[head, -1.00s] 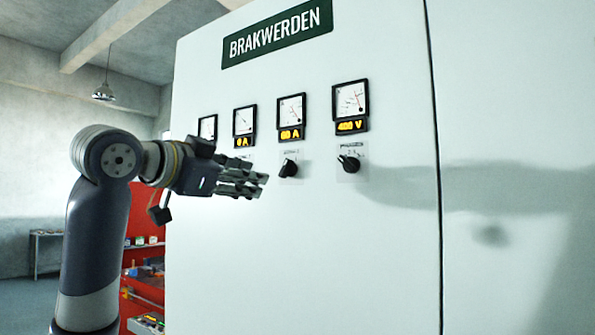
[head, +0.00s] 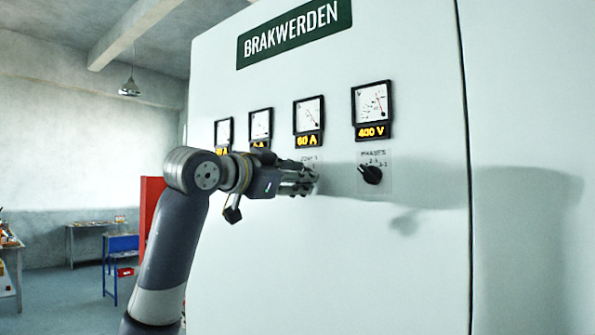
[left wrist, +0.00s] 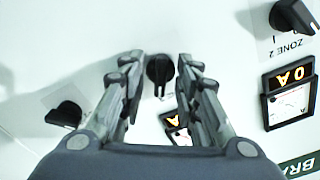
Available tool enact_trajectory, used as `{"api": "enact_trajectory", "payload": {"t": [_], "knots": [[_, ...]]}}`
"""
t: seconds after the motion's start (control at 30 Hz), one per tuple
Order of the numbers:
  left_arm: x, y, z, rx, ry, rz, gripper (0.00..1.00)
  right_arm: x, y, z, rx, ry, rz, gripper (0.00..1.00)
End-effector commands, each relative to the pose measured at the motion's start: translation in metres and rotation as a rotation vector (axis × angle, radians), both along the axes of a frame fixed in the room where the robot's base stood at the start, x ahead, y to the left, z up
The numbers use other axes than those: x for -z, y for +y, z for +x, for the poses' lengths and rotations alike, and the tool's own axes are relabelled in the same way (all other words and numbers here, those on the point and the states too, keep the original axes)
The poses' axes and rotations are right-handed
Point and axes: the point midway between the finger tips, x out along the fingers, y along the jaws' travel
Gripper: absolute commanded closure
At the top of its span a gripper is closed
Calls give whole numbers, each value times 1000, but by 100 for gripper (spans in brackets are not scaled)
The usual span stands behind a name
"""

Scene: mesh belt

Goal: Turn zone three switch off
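The zone three switch is a black rotary knob (left wrist: 159,70) in the middle of the left wrist view, on the white cabinet face. My left gripper (left wrist: 159,63) is open, with one finger on each side of this knob. I cannot tell whether the fingers touch it. In the head view my left gripper (head: 313,180) hides the knob, below the meter (head: 309,115) with a lit 60 A display. Part of the zone label (head: 308,160) shows above the fingers. My right gripper is not in view.
The phases knob (head: 370,175) is to the right, under the 400 V meter (head: 371,103). The zone 2 knob (left wrist: 293,17) is at the upper right of the left wrist view. A blue stand (head: 122,258) and a table (head: 85,230) stand far left.

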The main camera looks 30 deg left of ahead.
Motion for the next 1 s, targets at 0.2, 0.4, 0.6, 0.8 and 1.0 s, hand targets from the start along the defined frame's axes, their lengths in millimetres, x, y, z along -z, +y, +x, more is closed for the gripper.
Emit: {"api": "enact_trajectory", "payload": {"t": [0.2,0.4,0.6,0.8,1.0], "knots": [[1,0,2,1,0,0,70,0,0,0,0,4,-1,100],[1,0,2,1,0,0,97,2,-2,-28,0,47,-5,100],[1,-1,2,1,0,0,100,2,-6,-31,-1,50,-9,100],[1,-1,2,1,2,-20,100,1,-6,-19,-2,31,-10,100],[0,-1,2,2,7,-102,100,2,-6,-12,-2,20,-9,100]]}}
